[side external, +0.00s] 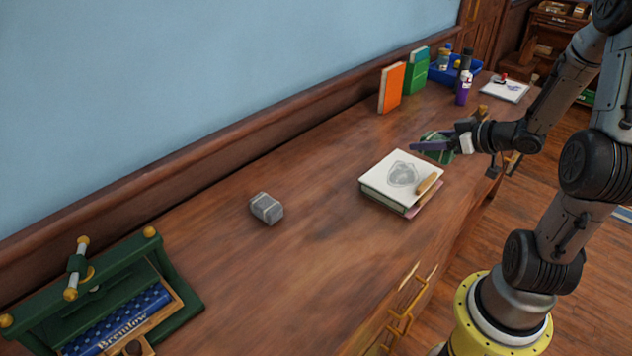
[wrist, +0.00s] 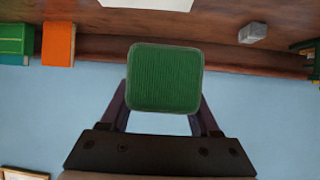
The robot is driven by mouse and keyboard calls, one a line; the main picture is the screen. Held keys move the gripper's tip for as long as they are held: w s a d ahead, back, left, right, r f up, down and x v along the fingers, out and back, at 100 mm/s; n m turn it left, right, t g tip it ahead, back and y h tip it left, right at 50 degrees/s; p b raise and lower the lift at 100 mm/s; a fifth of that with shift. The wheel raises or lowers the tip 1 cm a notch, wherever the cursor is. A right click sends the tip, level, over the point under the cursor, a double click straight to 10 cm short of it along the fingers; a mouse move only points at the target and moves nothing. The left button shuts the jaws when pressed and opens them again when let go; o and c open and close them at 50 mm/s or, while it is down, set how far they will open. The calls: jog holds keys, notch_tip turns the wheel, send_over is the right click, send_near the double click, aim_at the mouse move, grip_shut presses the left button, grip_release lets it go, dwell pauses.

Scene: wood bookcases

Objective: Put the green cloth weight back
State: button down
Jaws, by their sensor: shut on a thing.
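My gripper (side external: 436,147) is shut on the green cloth weight (side external: 438,157), held above the desk just behind and to the right of a thick book with a portrait sketch on its cover. In the wrist view the weight (wrist: 165,78) shows as a rounded green ribbed block between the two fingers of my gripper (wrist: 163,110). In the side view the gripper partly hides the weight. A grey weight with a pale band (side external: 266,208) lies alone on the desk to the left; it also shows in the wrist view (wrist: 252,32).
The sketch-covered book (side external: 385,182) has a wooden-handled tool (side external: 428,184) on it. Orange (side external: 391,88) and green (side external: 416,75) books stand upright at the back. A blue bin (side external: 450,70), a purple bottle (side external: 463,86) and a green press (side external: 110,270) are also on the desk. The middle is mostly clear.

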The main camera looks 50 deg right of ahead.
jog(key=w+a+f+n+y, duration=0.4)
jog(key=w+a+n+y, duration=0.1)
jog(key=w+a, duration=1.05)
send_over(294, 185)
jog(key=shift+g, duration=0.4)
jog(key=f, duration=0.9)
jog(key=shift+s+f, duration=0.25)
jog(key=shift+f, duration=0.15)
jog(key=shift+w+f, duration=0.2)
jog(key=shift+f, duration=1.5)
jog(key=shift+c, duration=0.6)
grip_release()
jog(key=shift+s+f, duration=0.1)
jog(key=shift+f, duration=0.15)
